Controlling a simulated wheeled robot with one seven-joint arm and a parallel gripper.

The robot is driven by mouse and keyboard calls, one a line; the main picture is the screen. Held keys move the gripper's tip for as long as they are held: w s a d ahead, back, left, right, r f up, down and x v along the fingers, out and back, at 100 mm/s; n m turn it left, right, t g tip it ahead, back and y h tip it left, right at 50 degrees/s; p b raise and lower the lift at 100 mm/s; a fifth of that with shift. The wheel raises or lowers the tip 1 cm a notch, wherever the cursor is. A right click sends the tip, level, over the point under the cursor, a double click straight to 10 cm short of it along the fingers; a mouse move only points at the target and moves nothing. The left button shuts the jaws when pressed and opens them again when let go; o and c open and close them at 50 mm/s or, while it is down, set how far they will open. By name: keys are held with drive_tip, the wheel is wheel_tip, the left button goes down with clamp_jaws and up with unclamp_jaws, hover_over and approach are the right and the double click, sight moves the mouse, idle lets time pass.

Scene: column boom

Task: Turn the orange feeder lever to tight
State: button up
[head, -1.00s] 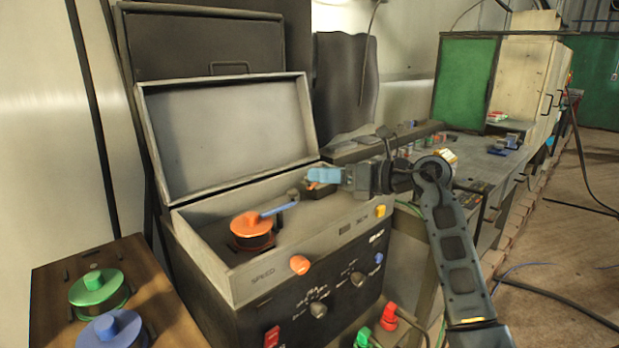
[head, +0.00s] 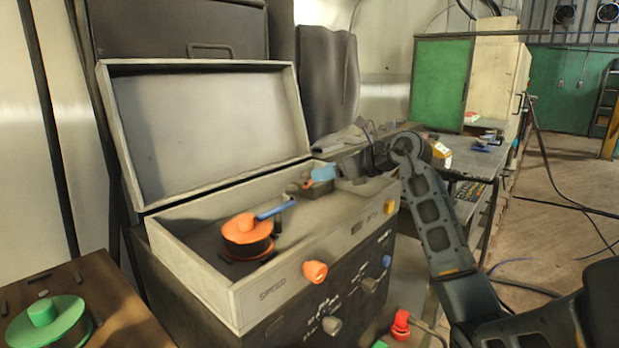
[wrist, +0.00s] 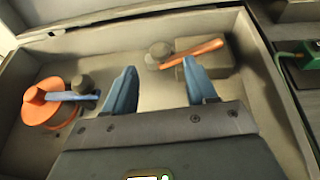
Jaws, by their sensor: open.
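The orange feeder lever (wrist: 193,53) shows in the wrist view on a grey feeder block (wrist: 220,65) inside the open machine box. It slants from a round grey knob at its left up to the right. My gripper (wrist: 159,78) is open, its two blue fingers pointing toward the lever, with nothing between them. The lever lies just beyond the fingertips, nearer the right one; I cannot tell whether they touch. In the head view my gripper (head: 321,174) is over the feeder at the box's right end and covers most of the lever. I see no readable tight mark.
An orange spool (head: 247,232) with a blue lever (head: 275,209) stands left of the feeder. The box's raised lid (head: 205,130) is behind, its front wall (head: 285,280) before. A green spool (head: 45,325) sits on a brown bench at lower left. A workbench lies right.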

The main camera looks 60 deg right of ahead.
drive_tip(key=shift+x, duration=2.7)
drive_tip(key=shift+c, duration=0.3)
clamp_jaws()
